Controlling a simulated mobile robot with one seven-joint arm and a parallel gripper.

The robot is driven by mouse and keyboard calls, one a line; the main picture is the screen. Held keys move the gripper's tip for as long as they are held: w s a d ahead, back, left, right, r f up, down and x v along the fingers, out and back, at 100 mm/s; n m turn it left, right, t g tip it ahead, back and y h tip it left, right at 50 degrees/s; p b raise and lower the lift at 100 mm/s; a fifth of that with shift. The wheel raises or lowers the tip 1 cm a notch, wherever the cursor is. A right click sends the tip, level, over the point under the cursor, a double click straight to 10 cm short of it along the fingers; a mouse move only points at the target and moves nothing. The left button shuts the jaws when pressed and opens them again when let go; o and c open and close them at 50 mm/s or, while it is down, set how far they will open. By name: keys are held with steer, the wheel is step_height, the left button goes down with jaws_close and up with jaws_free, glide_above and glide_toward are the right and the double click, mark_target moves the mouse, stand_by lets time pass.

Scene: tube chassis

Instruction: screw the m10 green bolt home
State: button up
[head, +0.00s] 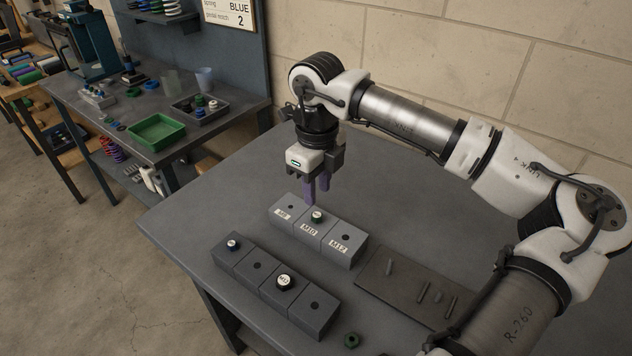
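The M10 green bolt (317,217) stands in the middle block of the back row, above the M10 label (309,229). Its pale-topped head with green sides shows above the block (318,238); its thread is hidden, so I cannot tell how deep it sits. My gripper (317,196) points down just above and behind the bolt head, with its two purple fingers apart. I see nothing between the fingers, and they look clear of the bolt.
An M12-labelled block (344,246) and another labelled block (286,208) flank the M10 block. A front row of blocks (263,289) holds a small bolt (233,243) and a larger M12 bolt (285,282).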

mark_target(317, 214)
steer(key=shift+f+b, duration=2.35)
steer(key=shift+f, duration=0.85)
steer(key=n+b, duration=0.1)
steer(key=n, duration=0.5)
steer(key=shift+b, duration=0.3)
steer(key=n+b, duration=0.1)
steer(key=n, duration=0.5)
steer(key=n+b, duration=0.1)
steer(key=n, duration=0.5)
steer(key=shift+n, duration=0.3)
steer(key=n+b, duration=0.1)
steer(key=n, duration=0.4)
steer(key=shift+c, duration=0.2)
